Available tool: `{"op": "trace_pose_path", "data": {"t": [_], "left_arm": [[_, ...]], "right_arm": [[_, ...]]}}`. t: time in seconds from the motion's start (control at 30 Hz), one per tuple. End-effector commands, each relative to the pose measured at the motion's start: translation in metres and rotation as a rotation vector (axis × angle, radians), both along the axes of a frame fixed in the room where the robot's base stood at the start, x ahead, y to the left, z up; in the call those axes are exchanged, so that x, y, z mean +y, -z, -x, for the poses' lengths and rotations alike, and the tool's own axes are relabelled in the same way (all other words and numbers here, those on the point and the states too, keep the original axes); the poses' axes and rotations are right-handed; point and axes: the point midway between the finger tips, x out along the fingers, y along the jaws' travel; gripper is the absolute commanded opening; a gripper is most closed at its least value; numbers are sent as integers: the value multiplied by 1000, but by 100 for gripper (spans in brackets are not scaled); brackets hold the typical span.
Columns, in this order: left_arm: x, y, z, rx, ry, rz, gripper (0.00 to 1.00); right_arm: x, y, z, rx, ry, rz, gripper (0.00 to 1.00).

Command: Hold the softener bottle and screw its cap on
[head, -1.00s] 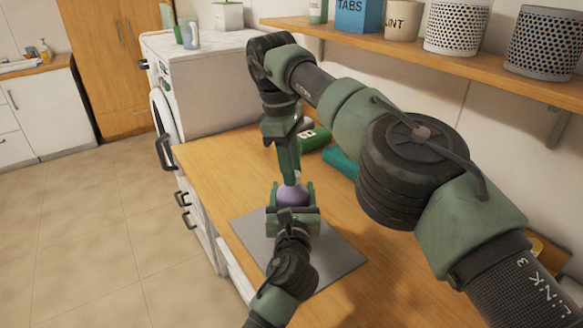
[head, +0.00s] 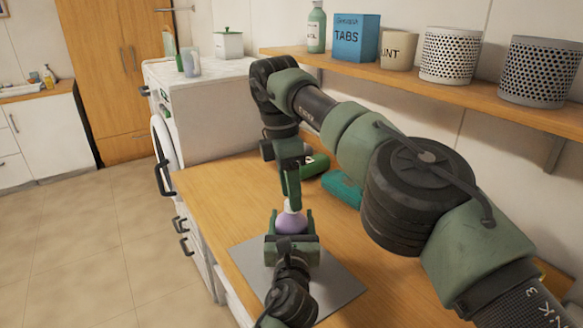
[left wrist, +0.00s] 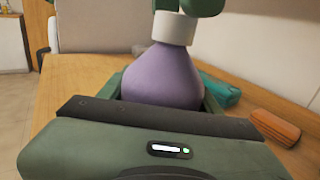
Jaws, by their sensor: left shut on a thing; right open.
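The softener bottle (head: 291,222) is purple and stands upright over the grey mat. My left gripper (head: 291,216) is shut around its body from the near side. The bottle also fills the middle of the left wrist view (left wrist: 162,75). The white cap (left wrist: 173,29) sits at the top of the neck, looking level; how tightly it sits cannot be told. My right gripper (head: 291,190) comes down from above, open, with its green fingers right at the cap. In the left wrist view only its fingertips (left wrist: 190,5) show, at the cap's top.
The grey mat (head: 335,285) lies on the wooden counter (head: 215,195). An orange-brown block (left wrist: 275,127) lies right of the bottle. A wall shelf (head: 430,88) holds boxes and pots.

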Motion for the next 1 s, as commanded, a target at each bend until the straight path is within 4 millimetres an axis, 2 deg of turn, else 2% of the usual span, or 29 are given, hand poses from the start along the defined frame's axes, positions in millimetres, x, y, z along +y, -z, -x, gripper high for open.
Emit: {"op": "trace_pose_path", "data": {"t": [0.1,1.0], "left_arm": [[0,1,0,2,1,1,0],[0,1,0,1,1,1,0]], "right_arm": [[-1,-7,-1,28,-288,-21,45],[-2,-54,1,164,-2503,-93,45]]}}
